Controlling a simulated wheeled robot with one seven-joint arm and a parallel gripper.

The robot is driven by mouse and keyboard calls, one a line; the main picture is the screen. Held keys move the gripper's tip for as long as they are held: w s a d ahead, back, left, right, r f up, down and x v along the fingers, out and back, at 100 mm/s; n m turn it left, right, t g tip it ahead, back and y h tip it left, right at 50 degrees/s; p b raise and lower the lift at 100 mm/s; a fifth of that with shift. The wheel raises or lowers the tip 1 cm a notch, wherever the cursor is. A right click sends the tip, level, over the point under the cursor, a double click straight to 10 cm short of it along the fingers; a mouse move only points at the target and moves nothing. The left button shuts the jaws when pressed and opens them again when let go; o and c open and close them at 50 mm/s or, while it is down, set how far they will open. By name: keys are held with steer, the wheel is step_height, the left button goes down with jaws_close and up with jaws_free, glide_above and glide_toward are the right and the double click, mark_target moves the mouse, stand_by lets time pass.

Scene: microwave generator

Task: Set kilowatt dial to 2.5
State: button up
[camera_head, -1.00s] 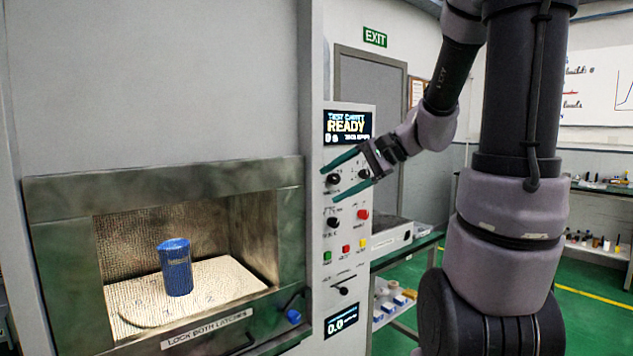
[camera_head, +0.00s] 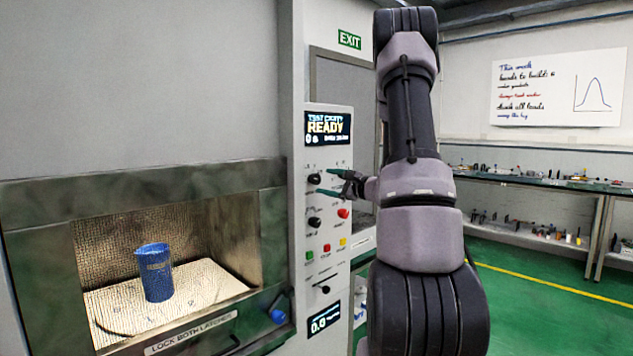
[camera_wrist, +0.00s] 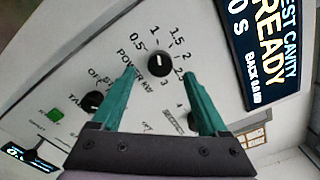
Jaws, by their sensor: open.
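The kilowatt dial (camera_wrist: 159,64) is a black round knob with a short white mark, ringed by a scale from 0.5 to 3. I cannot tell which number the mark points at. In the head view it is the upper left knob (camera_head: 314,179) on the control panel. My gripper (camera_wrist: 159,76) is open, with its green fingers on either side of the dial in the wrist view. In the head view my gripper (camera_head: 323,180) is at the panel front beside the dial. Contact with the dial cannot be made out.
A display (camera_head: 327,127) reading READY is above the dial. A second black knob (camera_head: 314,222), a red button (camera_head: 343,213) and small coloured buttons sit below. To the left is an open cavity with a blue canister (camera_head: 155,272). The wall beside the panel is flat.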

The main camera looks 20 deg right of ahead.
mark_target(318, 180)
steer(key=x, duration=0.5)
jaws_close()
